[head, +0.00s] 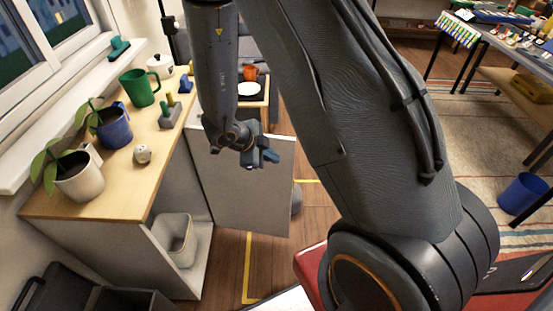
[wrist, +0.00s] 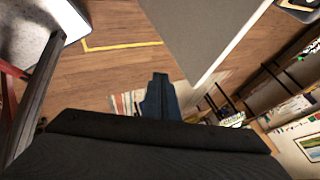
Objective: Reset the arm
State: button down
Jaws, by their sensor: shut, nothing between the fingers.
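My arm reaches across the head view from the lower right, with its forearm hanging down at the centre. My gripper (head: 268,157) is at its lower end, in front of the open grey cabinet door (head: 243,190), clear of the wooden counter. In the wrist view my gripper (wrist: 159,82) shows as dark blue fingers closed together, with nothing between them. Below the fingers I see wood floor and a striped rug.
The wooden counter (head: 105,199) at left holds two potted plants, a green mug (head: 140,88) and several small items. A grey bin (head: 175,240) sits in the open cabinet. A blue bin (head: 522,193) stands at right, below tables. Floor beyond the door is mostly clear.

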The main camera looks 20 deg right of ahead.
jog(key=w+a+r+n+t+y, duration=0.3)
jog(key=a+r+n+y, duration=0.4)
jog(key=a+r+n, duration=0.4)
jog(key=s+d+r+n+g, duration=0.2)
jog(key=s+n, duration=0.4)
jog(key=s, duration=0.2)
jog(key=s+d+r+n+g, duration=0.1)
jog(key=s+d+r+n, duration=0.1)
jog(key=s+n, duration=0.4)
jog(key=shift+s+d+r+n+g, duration=0.35)
jog(key=shift+s+d+n+g, duration=0.1)
jog(key=shift+s, duration=0.55)
